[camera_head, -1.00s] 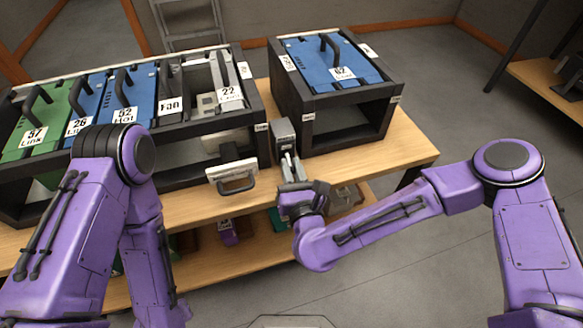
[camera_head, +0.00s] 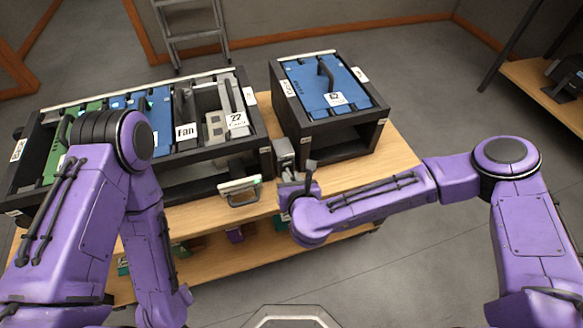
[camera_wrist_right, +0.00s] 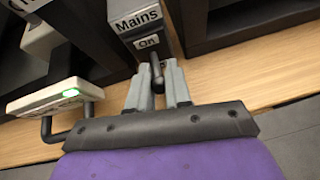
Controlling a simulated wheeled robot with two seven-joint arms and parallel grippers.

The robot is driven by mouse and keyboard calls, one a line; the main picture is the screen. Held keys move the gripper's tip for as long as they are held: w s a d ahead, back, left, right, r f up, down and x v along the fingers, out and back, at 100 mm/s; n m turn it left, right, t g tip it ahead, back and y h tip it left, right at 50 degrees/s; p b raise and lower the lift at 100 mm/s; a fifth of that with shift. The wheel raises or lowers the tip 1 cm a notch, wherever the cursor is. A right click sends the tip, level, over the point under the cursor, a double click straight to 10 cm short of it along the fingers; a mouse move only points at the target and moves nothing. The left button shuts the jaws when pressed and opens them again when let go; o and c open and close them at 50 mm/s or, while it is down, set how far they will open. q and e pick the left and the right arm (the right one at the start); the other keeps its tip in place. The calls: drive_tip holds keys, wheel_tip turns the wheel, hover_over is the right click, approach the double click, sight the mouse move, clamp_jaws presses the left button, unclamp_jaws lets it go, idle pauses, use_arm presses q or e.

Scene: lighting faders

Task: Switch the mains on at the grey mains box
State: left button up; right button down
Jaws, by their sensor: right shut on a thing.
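The grey mains box (camera_head: 284,150) stands on the wooden table between the long black rack and the single black case. In the right wrist view its front (camera_wrist_right: 138,20) carries the labels "Mains" and "On". A dark round-tipped lever (camera_wrist_right: 157,75) sticks out below the "On" label. My right gripper (camera_wrist_right: 158,88) is shut on this lever, with one grey finger on each side of it. In the head view my right gripper (camera_head: 290,182) is at the front of the box, its fingers mostly hidden by the wrist. My left arm shows at the left, but its gripper is out of view.
A pale panel with a handle (camera_head: 241,190) juts out left of the gripper; its green light (camera_wrist_right: 70,93) is lit. The black rack (camera_head: 215,150) holds several modules. The black case (camera_head: 345,140) is close on the right. Bare table (camera_head: 395,165) lies at the right.

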drive_tip(key=r+g+p, duration=0.1)
drive_tip(key=p, duration=0.1)
drive_tip(key=g+p, duration=0.1)
drive_tip(key=p, duration=0.1)
drive_tip(key=shift+w+a+r+g+h, duration=0.1)
drive_tip(key=shift+w+r+g+h, duration=0.05)
drive_tip(key=shift+r+g+h, duration=0.2)
use_arm(q)
wheel_tip(320, 180, up, 8)
drive_tip(key=p, duration=0.2)
drive_tip(key=shift+r+p, duration=0.15)
drive_tip(key=shift+p, duration=0.25)
use_arm(e)
drive_tip(key=shift+w+g+h, duration=0.15)
drive_tip(key=shift+g+h, duration=0.1)
drive_tip(key=shift+g, duration=0.7)
drive_tip(key=c, duration=1.1)
unclamp_jaws()
use_arm(q)
drive_tip(key=shift+f, duration=0.25)
use_arm(e)
drive_tip(key=v, duration=1)
drive_tip(key=shift+r, duration=0.25)
